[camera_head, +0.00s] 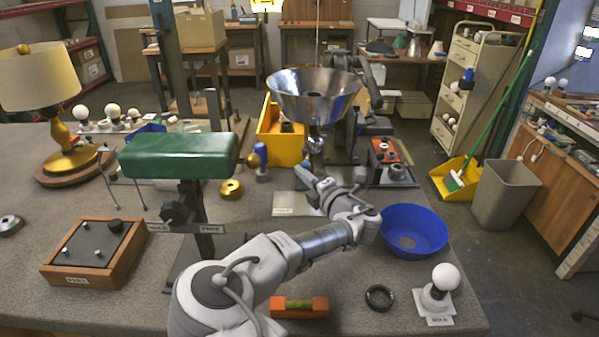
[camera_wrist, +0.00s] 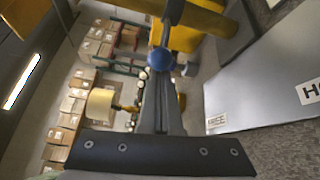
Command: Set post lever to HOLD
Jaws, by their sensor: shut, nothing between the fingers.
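A post (camera_head: 192,205) carries a green padded head at the left. A black knob or lever (camera_head: 177,213) sits on its front above a label bar (camera_head: 205,229). The bar's left end seems to read HOLD; the lever's exact setting is unclear. My gripper (camera_head: 303,174) is to the right of this post, apart from the lever. In the wrist view my gripper (camera_wrist: 161,78) is shut and empty, its tips near a blue knob (camera_wrist: 160,58); contact cannot be told. A pale plate (camera_wrist: 255,85) there bears labels reading FREE and HO, the latter cut off.
A metal bowl-shaped reflector (camera_head: 315,95) stands beyond my gripper. A yellow bin (camera_head: 285,145) is behind it. A blue bowl (camera_head: 414,230) stands right of my arm, and a wooden box (camera_head: 93,250) at the front left. A lamp (camera_head: 65,100) stands far left.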

